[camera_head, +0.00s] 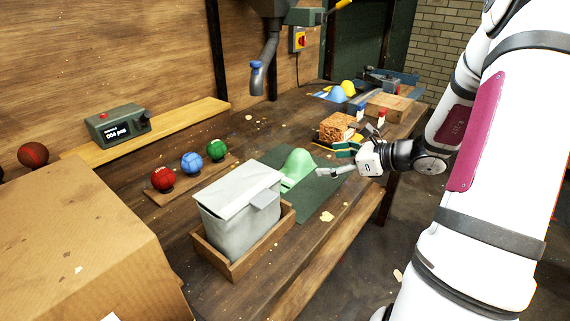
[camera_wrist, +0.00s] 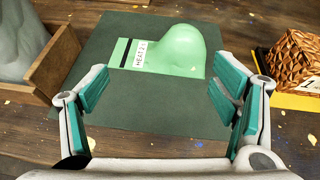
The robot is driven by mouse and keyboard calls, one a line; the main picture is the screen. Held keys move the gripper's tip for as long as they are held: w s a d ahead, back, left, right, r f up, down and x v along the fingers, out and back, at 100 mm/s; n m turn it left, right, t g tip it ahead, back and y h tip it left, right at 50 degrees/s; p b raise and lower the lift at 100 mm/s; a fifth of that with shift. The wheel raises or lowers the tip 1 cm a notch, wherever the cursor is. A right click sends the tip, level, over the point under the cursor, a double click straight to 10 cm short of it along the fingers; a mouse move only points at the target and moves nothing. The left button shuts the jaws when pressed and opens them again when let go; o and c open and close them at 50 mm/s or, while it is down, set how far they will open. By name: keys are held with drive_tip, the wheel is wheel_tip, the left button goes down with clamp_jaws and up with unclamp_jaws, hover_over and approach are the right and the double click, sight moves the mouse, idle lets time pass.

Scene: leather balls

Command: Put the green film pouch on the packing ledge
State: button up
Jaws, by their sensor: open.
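The green film pouch (camera_head: 297,166) lies on a dark green mat (camera_head: 318,198) on the workbench. In the wrist view the pouch (camera_wrist: 180,50) has a rounded bulge at its right and a flat left end with a black stripe and a white label. My gripper (camera_head: 336,162) is open and empty, to the right of the pouch in the head view. In the wrist view its teal-padded fingers (camera_wrist: 160,88) stand wide apart, with the pouch ahead between them. A light wooden ledge (camera_head: 185,124) runs along the back wall, apparently the packing ledge.
A grey-white bin (camera_head: 235,220) in a wooden tray (camera_head: 232,268) stands left of the mat. A woven brown block (camera_head: 338,127) sits to the right. Red, blue and green balls (camera_head: 191,163) stand behind the bin. A display box (camera_head: 115,126) is on the ledge; a cardboard box (camera_head: 80,240) is front left.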

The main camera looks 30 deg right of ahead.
sight(308, 159)
drive_tip(key=shift+d+f+m+t, duration=0.4)
drive_tip(key=shift+d+f+m, duration=0.25)
drive_tip(key=shift+d, duration=0.3)
drive_tip(key=shift+w+d+f+h, duration=0.15)
drive_tip(key=shift+d+f+h, duration=0.05)
drive_tip(key=shift+d+h, duration=0.1)
drive_tip(key=b+x, duration=0.1)
drive_tip(key=x, duration=0.6)
drive_tip(key=shift+d+b+x, duration=0.1)
drive_tip(key=shift+b+x, duration=0.1)
drive_tip(key=shift+x, duration=1.4)
drive_tip(key=shift+d+b+x, duration=0.15)
drive_tip(key=shift+x, duration=1.5)
drive_tip(key=shift+w+r, duration=0.1)
drive_tip(key=shift+r, duration=0.15)
drive_tip(key=shift+c, duration=0.5)
drive_tip(key=c, duration=1.4)
drive_tip(key=shift+c, duration=0.5)
drive_tip(key=shift+r, duration=0.1)
